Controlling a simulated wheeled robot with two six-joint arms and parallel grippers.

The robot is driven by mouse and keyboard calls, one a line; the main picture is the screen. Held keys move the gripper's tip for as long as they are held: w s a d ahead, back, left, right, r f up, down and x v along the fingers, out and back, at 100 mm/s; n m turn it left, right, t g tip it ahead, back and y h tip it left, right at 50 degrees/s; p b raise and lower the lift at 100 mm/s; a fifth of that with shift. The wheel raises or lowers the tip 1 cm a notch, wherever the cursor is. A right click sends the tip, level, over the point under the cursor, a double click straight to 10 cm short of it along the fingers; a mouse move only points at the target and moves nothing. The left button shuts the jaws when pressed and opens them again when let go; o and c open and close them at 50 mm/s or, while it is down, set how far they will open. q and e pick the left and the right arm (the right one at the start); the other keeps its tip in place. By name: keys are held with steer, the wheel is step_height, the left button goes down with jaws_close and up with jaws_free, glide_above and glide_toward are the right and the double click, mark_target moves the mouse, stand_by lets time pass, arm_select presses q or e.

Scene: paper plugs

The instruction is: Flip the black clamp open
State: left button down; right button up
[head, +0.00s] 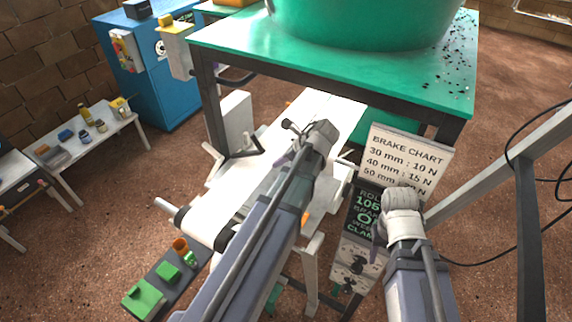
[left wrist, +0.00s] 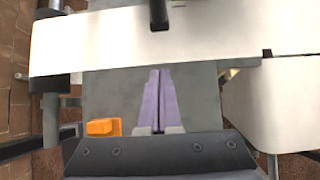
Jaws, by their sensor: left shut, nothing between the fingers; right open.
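A dark lever-like part (head: 292,127), which looks like the black clamp, stands over the white paper web (head: 265,160) just beyond my left gripper. In the left wrist view a black upright bar (left wrist: 158,12) lies across the paper's far edge, ahead of the fingertips; I cannot tell whether it is the same part. My left gripper (head: 282,160) is shut and empty, its purple fingers (left wrist: 160,78) together over a grey plate (left wrist: 200,90). No contact with the black part is clear. My right gripper (head: 378,240) is open and empty, at the right by the signs.
A green-topped table (head: 335,60) with a large green tub (head: 365,20) stands behind the web. A brake chart sign (head: 405,155) and a dark sign (head: 368,210) are at the right. An orange block (left wrist: 103,127) lies left of the fingers. Green blocks (head: 143,298) sit at lower left.

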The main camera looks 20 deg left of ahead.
mark_target(254, 139)
arm_select(q)
steer(key=b+x, duration=0.2)
steer(key=x, duration=0.2)
steer(key=shift+d+f, duration=0.1)
step_height(254, 139, up, 2)
steer(key=shift+r+p, duration=0.1)
steer(key=shift+p, duration=0.75)
steer(key=shift+a+r+p, duration=0.95)
steer(key=shift+r+p, duration=0.05)
arm_select(e)
steer(key=shift+r, duration=0.45)
arm_select(q)
steer(key=shift+h, duration=0.8)
steer(key=a+r+p, duration=0.1)
steer(key=p, duration=0.1)
steer(key=a+r+p, duration=0.1)
steer(key=r+p, duration=0.1)
steer(key=a+r+p, duration=0.1)
steer(key=r+p, duration=0.1)
steer(key=p, duration=0.1)
steer(key=shift+w+a+r, duration=0.15)
steer(key=shift+w+a, duration=0.05)
steer(key=shift+a, duration=0.1)
steer(key=shift+a+r, duration=0.1)
steer(key=shift+a, duration=0.2)
arm_select(e)
step_height(254, 139, up, 7)
steer(key=shift+r, duration=0.1)
